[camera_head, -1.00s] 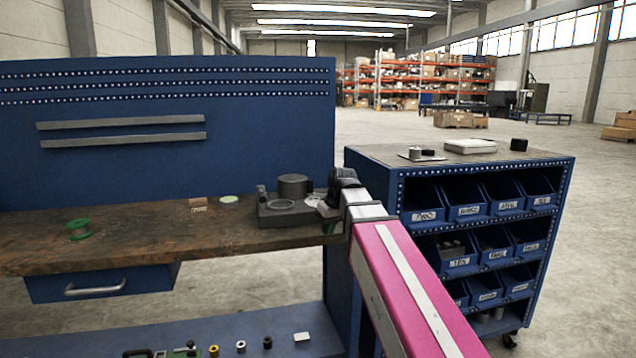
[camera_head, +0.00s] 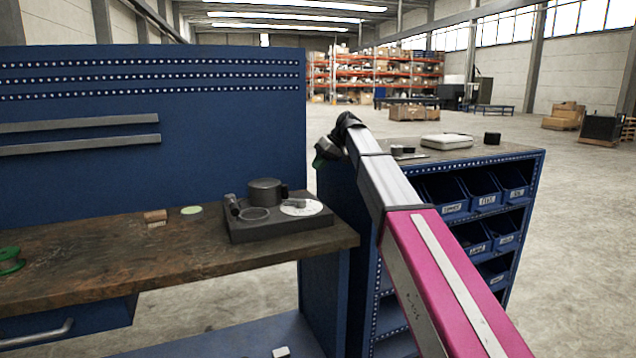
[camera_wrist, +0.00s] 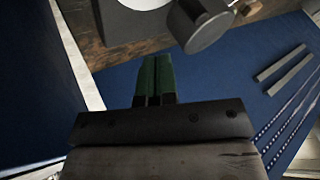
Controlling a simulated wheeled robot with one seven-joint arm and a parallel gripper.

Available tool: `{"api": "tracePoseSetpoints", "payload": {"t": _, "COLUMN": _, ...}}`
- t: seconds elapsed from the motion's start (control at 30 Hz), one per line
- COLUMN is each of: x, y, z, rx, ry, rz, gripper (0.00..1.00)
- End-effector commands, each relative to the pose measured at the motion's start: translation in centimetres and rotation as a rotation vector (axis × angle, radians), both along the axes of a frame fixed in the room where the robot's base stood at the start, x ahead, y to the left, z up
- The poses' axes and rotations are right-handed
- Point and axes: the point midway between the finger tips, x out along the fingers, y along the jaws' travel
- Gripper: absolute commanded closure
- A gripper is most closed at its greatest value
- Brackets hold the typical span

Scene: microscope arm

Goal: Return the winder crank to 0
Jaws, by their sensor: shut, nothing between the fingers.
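The winder is a dark block (camera_head: 285,229) on the right end of the wooden bench. It carries a round grey drum (camera_head: 265,190), a ring at the front left, and a white dial disc (camera_head: 306,209) at the right. A small grey piece on the dial may be the crank; its angle and any 0 mark are too small to read. The wrist view shows the drum (camera_wrist: 203,27) at the top, with part of the white disc (camera_wrist: 146,3). My gripper (camera_head: 322,158) is up and right of the winder, apart from it. Its green fingers (camera_wrist: 155,58) are together and empty.
The bench top (camera_head: 110,255) holds a brick-like block (camera_head: 155,217), a pale green disc (camera_head: 191,210) and a green spool (camera_head: 10,262). A blue bin cart (camera_head: 450,168) stands to the right behind my arm. A blue pegboard (camera_head: 200,120) backs the bench.

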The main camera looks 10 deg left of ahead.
Motion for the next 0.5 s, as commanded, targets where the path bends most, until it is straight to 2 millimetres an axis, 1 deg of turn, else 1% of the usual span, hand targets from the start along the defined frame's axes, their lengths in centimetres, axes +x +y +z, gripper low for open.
{"api": "tracePoseSetpoints", "payload": {"t": 0.07, "x": 0.3, "y": 0.8, "z": 0.4, "rx": 0.012, "ry": 0.002, "rz": 0.014, "gripper": 1.0}}
{"api": "tracePoseSetpoints", "payload": {"t": 0.17, "x": 0.2, "y": 1.3, "z": 0.0, "rx": 0.015, "ry": 0.004, "rz": 0.019, "gripper": 1.0}}
{"api": "tracePoseSetpoints", "payload": {"t": 0.27, "x": 0.0, "y": 2.0, "z": -1.0, "rx": 0.015, "ry": 0.004, "rz": 0.019, "gripper": 1.0}}
{"api": "tracePoseSetpoints", "payload": {"t": 0.5, "x": -0.3, "y": 4.6, "z": -4.6, "rx": 0.013, "ry": 0.003, "rz": 0.018, "gripper": 1.0}}
